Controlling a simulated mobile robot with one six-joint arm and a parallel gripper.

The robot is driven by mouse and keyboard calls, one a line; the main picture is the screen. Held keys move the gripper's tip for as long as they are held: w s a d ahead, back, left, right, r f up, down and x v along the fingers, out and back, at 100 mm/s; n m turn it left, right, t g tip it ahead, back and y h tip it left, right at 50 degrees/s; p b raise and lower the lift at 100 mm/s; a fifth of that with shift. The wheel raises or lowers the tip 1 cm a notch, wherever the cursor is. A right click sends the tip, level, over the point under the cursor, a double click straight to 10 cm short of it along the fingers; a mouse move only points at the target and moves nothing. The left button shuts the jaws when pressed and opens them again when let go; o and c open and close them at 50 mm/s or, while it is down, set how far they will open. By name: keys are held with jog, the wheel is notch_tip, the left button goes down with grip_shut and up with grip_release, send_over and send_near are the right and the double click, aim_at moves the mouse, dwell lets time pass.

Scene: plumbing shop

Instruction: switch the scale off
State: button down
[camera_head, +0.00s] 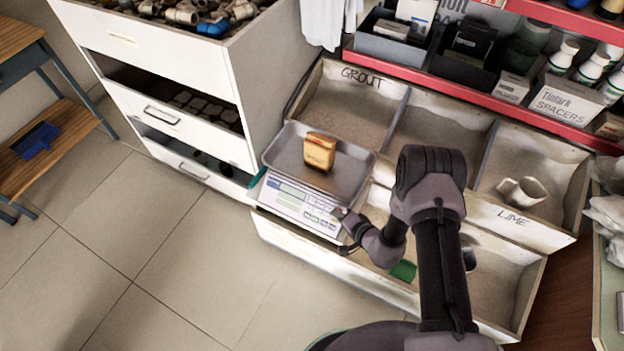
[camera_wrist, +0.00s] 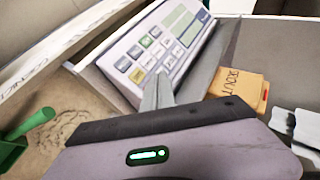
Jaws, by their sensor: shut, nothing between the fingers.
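The scale (camera_head: 291,207) is a white unit with a greenish display and a keypad, under a grey metal pan (camera_head: 350,178). A tan packet (camera_head: 319,151) sits on the pan. My gripper (camera_head: 342,217) is shut and empty at the right end of the scale's front panel. In the wrist view my shut fingertips (camera_wrist: 160,80) are at the lower edge of the keypad (camera_wrist: 148,52), close to its keys; whether they touch is unclear. One key is yellow (camera_wrist: 137,75) and one is green (camera_wrist: 146,41). The display (camera_wrist: 183,25) shows no readable digits.
Bins of powder (camera_head: 352,108) lie behind and right of the scale, one holding a pale scoop (camera_head: 522,191). A green scoop (camera_wrist: 25,130) lies in the front bin. A white drawer cabinet (camera_head: 172,60) stands left. Floor (camera_head: 150,270) in front is clear.

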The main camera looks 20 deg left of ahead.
jog(key=s+r+p, duration=0.4)
jog(key=shift+s+a+p, duration=0.15)
jog(key=shift+p, duration=0.2)
